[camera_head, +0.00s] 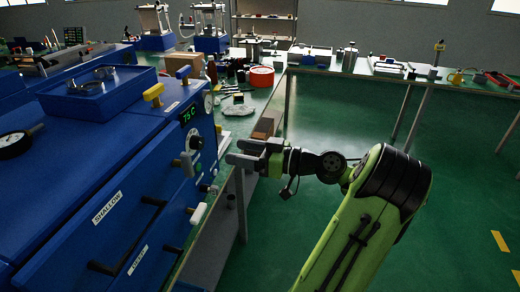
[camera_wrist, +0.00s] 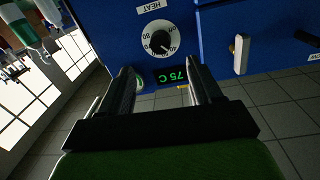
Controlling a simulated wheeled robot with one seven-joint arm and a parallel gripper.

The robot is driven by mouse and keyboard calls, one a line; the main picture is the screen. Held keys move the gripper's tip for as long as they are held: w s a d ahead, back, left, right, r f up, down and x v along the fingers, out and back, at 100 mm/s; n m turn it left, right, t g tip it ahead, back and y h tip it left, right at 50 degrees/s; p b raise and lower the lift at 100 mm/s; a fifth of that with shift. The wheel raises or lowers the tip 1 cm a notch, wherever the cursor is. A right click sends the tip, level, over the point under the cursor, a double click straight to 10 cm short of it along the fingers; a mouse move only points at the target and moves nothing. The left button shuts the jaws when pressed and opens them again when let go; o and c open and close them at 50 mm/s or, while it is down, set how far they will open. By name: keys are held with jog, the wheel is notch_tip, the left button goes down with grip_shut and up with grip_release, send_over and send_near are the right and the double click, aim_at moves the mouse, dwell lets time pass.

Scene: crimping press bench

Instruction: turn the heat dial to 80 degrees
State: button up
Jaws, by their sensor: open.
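The heat dial (camera_wrist: 154,32) is a white round scale with a black knob in its centre, on the blue press front under a HEAT label. It appears upside down in the wrist view; the knob's exact setting is hard to read. The green display (camera_wrist: 171,77) reads 75 C, and it also shows in the head view (camera_head: 189,114). My gripper (camera_head: 232,151) is open and empty, in front of the press face. In the wrist view its fingertips (camera_wrist: 161,72) are apart, either side of the display, below the dial, without visible contact.
A pale handle (camera_wrist: 240,54) stands right of the dial in the wrist view. Yellow (camera_head: 153,93), grey and white handles stick out from the blue press (camera_head: 130,180). The floor at right is clear.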

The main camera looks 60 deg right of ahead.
jog(key=p+v, duration=0.1)
jog(key=v, duration=0.4)
jog(key=shift+s+r, duration=0.1)
jog(key=shift+s, duration=0.2)
